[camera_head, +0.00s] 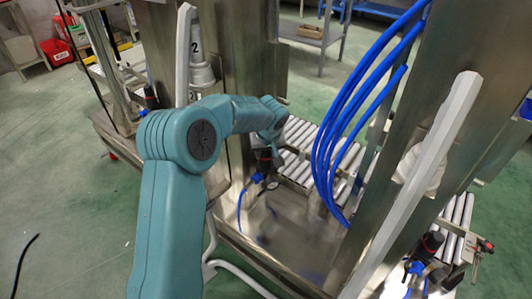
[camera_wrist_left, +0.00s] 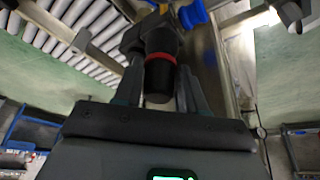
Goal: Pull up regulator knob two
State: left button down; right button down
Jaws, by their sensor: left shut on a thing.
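A black regulator knob (camera_wrist_left: 160,78) with a red ring sits between the fingers of my left gripper (camera_wrist_left: 159,72) in the left wrist view. The fingers are shut on its sides. In the head view my left arm reaches to the same regulator (camera_head: 264,158), and the left gripper (camera_head: 266,138) is mostly hidden by the wrist. Other black regulators show at the far left (camera_head: 151,96) and at the lower right (camera_head: 430,243). No number is readable on the held knob. My right gripper is out of view.
Several blue hoses (camera_head: 345,105) hang down right of my left arm. Metal posts and panels (camera_head: 232,50) stand around the regulator, and roller conveyors (camera_head: 300,150) lie behind it. A white-grey part marked 2 (camera_head: 196,48) stands at the upper left.

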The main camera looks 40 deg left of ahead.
pick_arm(q)
jog(key=c, duration=0.7)
grip_release()
jog(key=shift+r, duration=0.25)
jog(key=shift+o, duration=0.4)
jog(key=shift+f, duration=0.1)
jog(key=p+v, duration=0.4)
jog(key=v, duration=1.2)
jog(key=shift+d, duration=0.1)
